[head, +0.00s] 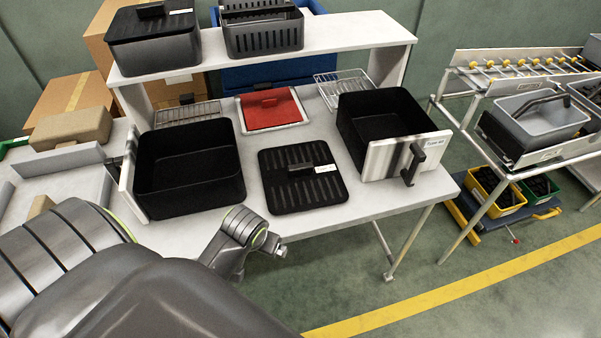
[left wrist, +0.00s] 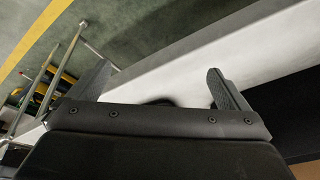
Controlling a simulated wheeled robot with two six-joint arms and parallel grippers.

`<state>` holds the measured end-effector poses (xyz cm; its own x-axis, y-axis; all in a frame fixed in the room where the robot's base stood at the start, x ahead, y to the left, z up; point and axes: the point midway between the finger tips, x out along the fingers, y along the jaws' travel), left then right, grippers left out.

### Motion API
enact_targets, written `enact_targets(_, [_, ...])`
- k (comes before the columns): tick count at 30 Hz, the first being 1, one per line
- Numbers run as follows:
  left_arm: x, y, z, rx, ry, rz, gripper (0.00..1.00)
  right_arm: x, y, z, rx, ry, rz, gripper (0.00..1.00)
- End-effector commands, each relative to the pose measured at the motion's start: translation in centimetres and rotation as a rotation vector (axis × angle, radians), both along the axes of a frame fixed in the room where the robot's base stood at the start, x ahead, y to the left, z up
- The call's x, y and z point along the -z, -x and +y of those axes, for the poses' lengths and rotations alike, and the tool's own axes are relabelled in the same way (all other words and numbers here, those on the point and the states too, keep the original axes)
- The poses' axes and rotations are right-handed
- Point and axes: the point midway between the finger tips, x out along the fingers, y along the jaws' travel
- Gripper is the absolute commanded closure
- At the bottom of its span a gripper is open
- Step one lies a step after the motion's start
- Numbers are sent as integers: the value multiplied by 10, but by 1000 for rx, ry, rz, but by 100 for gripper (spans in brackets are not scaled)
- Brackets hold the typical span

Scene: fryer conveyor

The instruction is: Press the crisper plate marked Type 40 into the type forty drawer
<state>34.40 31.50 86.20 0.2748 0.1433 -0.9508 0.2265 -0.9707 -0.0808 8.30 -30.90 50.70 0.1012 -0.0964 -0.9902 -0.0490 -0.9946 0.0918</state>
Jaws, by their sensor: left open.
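A black slotted crisper plate (head: 283,188) with a raised grip and a small white label lies flat on the table between two drawers. The open black drawer (head: 216,195) on the left is empty. The open drawer on the right has a white front panel (head: 381,163) with a black handle and a label; it looks empty. The labels are too small to read surely. My left arm comes in from the lower left, in front of the table; its fingers are hidden in the head view. In the left wrist view my left gripper (left wrist: 160,70) is open and empty. My right gripper is not seen.
A red mat (head: 270,107) lies behind the plate, with wire racks (head: 188,113) nearby. A raised shelf (head: 335,35) holds black bins (head: 155,45). A roller rack (head: 530,72) with a grey basket stands at right. Bare table shows around the plate.

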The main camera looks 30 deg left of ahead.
Motion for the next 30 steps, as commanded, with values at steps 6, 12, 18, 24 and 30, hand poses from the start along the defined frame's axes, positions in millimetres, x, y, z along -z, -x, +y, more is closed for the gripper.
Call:
enact_targets(6, [-22, -77, 7, -135, 23, -5, 2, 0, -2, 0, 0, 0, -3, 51])
enact_targets(12, [-70, -157, 14, -316, 42, -15, 2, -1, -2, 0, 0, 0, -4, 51])
enact_targets(18, [-129, -214, 20, -487, 60, -29, 2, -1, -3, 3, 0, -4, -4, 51])
enact_targets(24, [-161, -237, 21, -578, 72, -36, 2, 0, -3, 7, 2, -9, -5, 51])
enact_targets(30, [-150, -242, 25, -594, 73, -36, 2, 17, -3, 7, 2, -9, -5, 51])
